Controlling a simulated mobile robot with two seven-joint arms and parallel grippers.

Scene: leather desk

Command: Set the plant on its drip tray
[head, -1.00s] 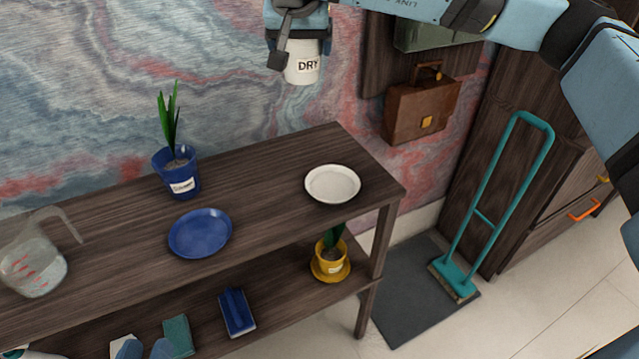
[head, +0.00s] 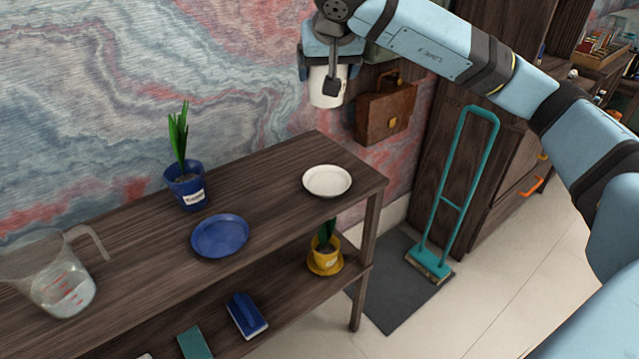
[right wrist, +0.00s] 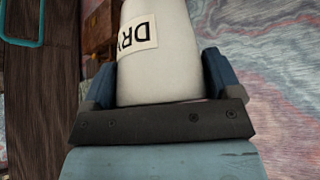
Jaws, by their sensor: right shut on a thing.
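My right gripper (head: 329,76) is shut on a white pot (head: 321,98), held in the air above and behind the shelf's right end. In the right wrist view the pot (right wrist: 165,75) sits between the two blue fingers, with part of a "DRY" label showing. The plant's leaves are hidden. A white round tray (head: 327,181) lies empty on the shelf top, below the pot and apart from it. A blue potted plant (head: 188,192) stands near the wall, with an empty blue tray (head: 220,237) in front. My left gripper is not in view.
A clear measuring jug (head: 65,290) stands left on the shelf top (head: 275,190). A brown briefcase (head: 385,115) hangs behind; a teal-handled broom (head: 450,203) stands right.

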